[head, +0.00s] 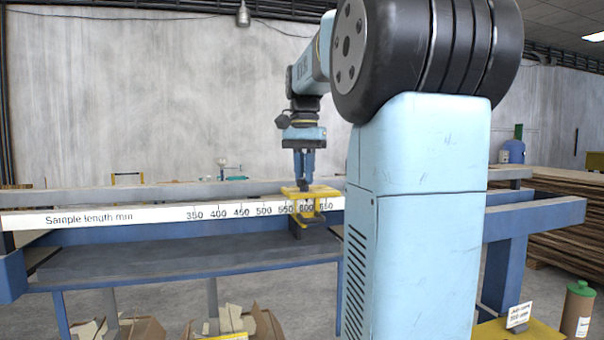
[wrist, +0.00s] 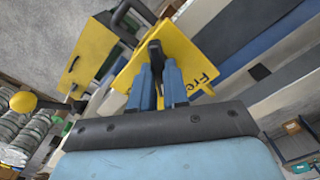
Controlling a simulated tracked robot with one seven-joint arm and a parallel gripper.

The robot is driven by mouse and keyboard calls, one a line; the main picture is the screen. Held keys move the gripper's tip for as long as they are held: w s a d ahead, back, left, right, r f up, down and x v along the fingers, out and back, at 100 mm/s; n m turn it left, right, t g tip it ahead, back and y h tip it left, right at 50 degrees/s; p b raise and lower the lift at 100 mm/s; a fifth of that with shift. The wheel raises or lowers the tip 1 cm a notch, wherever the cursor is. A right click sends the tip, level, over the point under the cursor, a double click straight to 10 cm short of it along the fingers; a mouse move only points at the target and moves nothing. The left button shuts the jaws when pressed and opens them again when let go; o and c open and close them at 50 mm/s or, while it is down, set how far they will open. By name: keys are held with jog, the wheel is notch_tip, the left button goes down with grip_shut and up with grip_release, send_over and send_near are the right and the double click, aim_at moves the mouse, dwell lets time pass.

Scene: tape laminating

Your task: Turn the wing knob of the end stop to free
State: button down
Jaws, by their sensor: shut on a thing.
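The end stop (head: 318,189) is a yellow bracket clamped on the rail near the 600 mark of the sample length scale. In the wrist view its yellow plate (wrist: 206,56) carries the lettering "Free". The black wing knob (wrist: 155,52) stands up from the plate. My gripper (head: 304,184) points straight down over the end stop. In the wrist view its two blue fingers (wrist: 160,82) are shut on the knob, one on each side. The fingers hide the lower part of the knob, and I cannot read which way it is set.
The white scale strip (head: 150,217) runs along the front of the long bench. A yellow machine part with a ball-ended lever (wrist: 24,102) shows at left in the wrist view. Cardboard boxes (head: 245,322) stand under the bench. A green-capped canister (head: 577,310) stands at the right.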

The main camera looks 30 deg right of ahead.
jog(key=n, duration=0.3)
jog(key=shift+w+n, duration=0.1)
jog(key=shift+n, duration=2)
jog(key=shift+f, duration=0.1)
jog(key=c, duration=1.1)
grip_release()
notch_tip(320, 180, up, 14)
jog(key=shift+f, duration=0.15)
